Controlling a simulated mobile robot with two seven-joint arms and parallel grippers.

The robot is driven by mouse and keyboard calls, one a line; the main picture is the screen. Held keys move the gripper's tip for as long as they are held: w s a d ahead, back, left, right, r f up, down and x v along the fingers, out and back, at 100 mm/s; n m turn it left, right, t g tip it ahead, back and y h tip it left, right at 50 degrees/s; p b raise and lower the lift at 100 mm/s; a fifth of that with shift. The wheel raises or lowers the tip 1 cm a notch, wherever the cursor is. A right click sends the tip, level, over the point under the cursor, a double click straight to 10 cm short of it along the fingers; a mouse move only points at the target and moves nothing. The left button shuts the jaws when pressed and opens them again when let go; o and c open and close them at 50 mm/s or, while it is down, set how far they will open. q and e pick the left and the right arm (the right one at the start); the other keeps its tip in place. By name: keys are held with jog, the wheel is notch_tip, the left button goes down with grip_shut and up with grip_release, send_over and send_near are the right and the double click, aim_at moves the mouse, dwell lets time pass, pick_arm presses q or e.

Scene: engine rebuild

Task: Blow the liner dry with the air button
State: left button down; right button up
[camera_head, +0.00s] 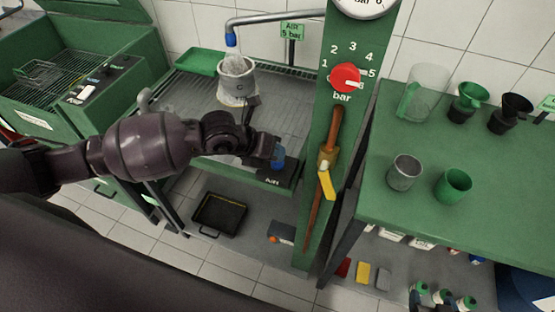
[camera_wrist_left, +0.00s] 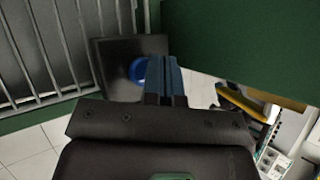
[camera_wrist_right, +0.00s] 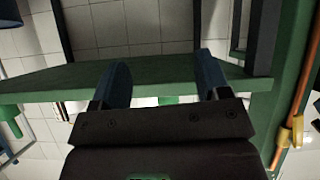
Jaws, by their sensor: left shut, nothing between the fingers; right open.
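The liner (camera_head: 237,88) is a grey cylinder standing upright on the slatted green bench, under the blue-tipped air nozzle (camera_head: 231,41). A pale streak shows between nozzle and liner. The black air button box (camera_head: 268,180) sits at the bench's front right corner. My left gripper (camera_head: 278,156) is over this box, shut and empty. In the left wrist view the round blue button (camera_wrist_left: 138,70) shows just left of the shut fingertips (camera_wrist_left: 163,70); I cannot tell whether they touch it. My right gripper (camera_wrist_right: 162,78) is open and empty, seen only in its wrist view.
A green post with a red pressure knob (camera_head: 345,78) stands right of the button box. A copper pipe with a yellow valve lever (camera_head: 326,182) runs down it. The right-hand green table (camera_head: 430,222) holds several cups. A black tray (camera_head: 219,215) lies below the bench.

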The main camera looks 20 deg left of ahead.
pick_arm(q)
jog(key=shift+r, duration=0.5)
pick_arm(e)
jog(key=shift+w+r, duration=0.6)
jog(key=shift+r, duration=0.3)
pick_arm(q)
jog(key=shift+r+p, duration=0.1)
jog(key=shift+p, duration=0.2)
notch_tip(320, 180, up, 4)
jog(key=p, duration=0.3)
jog(key=shift+r+p, duration=0.35)
jog(key=shift+r, duration=0.05)
pick_arm(e)
jog(key=shift+w+r, duration=0.15)
jog(key=shift+r, duration=1.9)
jog(key=shift+t, duration=0.3)
jog(key=shift+s+f, duration=0.1)
jog(key=shift+s, duration=0.1)
jog(key=shift+s+f, duration=0.15)
jog(key=shift+s, duration=0.15)
